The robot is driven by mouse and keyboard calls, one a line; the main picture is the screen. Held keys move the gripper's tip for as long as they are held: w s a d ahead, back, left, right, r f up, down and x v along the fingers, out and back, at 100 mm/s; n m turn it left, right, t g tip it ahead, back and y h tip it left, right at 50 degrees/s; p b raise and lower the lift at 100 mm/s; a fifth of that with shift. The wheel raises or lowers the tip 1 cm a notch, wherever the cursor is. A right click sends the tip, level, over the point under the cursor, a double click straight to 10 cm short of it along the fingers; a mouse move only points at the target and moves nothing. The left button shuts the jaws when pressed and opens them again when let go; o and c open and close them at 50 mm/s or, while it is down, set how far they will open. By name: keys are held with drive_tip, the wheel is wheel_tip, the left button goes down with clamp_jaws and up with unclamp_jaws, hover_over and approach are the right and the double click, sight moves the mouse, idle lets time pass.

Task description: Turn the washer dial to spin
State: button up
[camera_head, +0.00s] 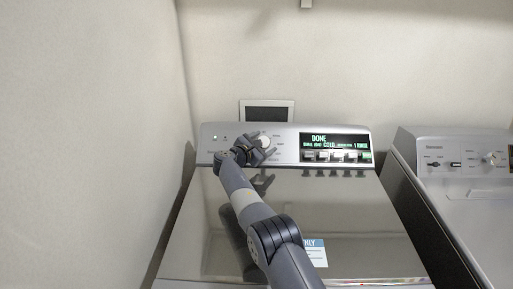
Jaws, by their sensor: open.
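The washer (310,195) is in the middle of the head view, with its shiny lid shut. Its round light dial (264,141) is on the raised back panel, left of the display. My gripper (260,146) is open at the dial, with its fingers around or just in front of it. I cannot tell whether they touch it. The gripper hides part of the dial and some small labels near it. The lit display (335,141) reads "DONE", with "COLD" and "1 RINSE" below. The dial's pointer is too small to read.
A row of buttons (337,156) lies under the display. A second machine (460,195) with knobs stands close on the right. A wall is close on the left. A framed panel (267,103) is behind the washer. The space above the lid is clear beside my arm.

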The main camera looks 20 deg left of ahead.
drive_tip(key=b+v, duration=0.3)
drive_tip(key=v, duration=0.7)
drive_tip(key=shift+s, duration=0.35)
drive_tip(key=shift+a, duration=0.1)
